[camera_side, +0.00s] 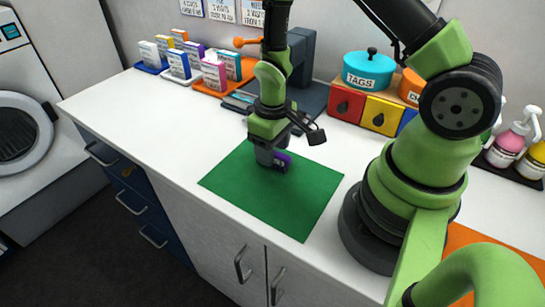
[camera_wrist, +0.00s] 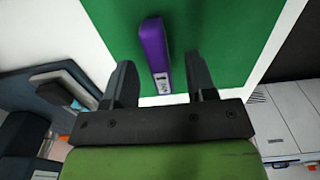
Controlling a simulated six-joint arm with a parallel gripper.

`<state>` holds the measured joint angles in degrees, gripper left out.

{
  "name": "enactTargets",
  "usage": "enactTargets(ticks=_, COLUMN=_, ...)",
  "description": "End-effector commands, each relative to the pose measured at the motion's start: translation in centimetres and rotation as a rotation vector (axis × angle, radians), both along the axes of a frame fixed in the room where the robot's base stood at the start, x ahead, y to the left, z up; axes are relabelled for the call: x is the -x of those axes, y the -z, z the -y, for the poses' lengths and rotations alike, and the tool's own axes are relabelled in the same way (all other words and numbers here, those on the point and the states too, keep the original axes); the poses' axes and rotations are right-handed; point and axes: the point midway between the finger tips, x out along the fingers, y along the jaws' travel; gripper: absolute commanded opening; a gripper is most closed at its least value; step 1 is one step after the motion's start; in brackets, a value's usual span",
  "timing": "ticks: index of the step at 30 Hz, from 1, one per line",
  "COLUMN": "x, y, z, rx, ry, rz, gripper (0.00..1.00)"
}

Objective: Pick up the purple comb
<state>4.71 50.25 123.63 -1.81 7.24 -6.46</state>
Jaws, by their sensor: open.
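The purple comb (camera_wrist: 154,46) lies on the green mat (camera_wrist: 215,30) in the wrist view, with a small pale label at its near end. My gripper (camera_wrist: 160,80) is open, with one dark finger on each side of the comb's near end. I see a gap between the comb and each finger. In the side view my gripper (camera_side: 270,162) points down over the back part of the green mat (camera_side: 275,205). The purple comb (camera_side: 284,161) shows only in part there, beside the fingers; the rest is hidden by my gripper.
Behind the mat are a dark stand (camera_side: 303,60) and small flat items (camera_side: 240,99). Colored boxes (camera_side: 213,72) stand on trays at the back left. Drawers (camera_side: 380,115) with tins (camera_side: 368,70) on top stand at the back right. The front of the mat is clear.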

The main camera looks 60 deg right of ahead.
Motion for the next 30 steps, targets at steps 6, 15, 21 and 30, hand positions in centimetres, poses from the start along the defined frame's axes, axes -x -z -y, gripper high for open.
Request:
enactTargets(ticks=6, x=-0.1, y=1.7, z=0.0, rx=0.0, ry=0.001, rz=0.001, gripper=0.51)
enactTargets(ticks=15, x=-0.1, y=1.7, z=0.0, rx=0.0, ry=0.001, rz=0.003, gripper=0.51)
enactTargets(ticks=21, x=-0.1, y=1.9, z=0.0, rx=0.0, ry=0.001, rz=0.003, gripper=0.51)
enactTargets(ticks=30, x=-0.1, y=2.2, z=0.0, rx=0.0, ry=0.001, rz=0.003, gripper=0.51)
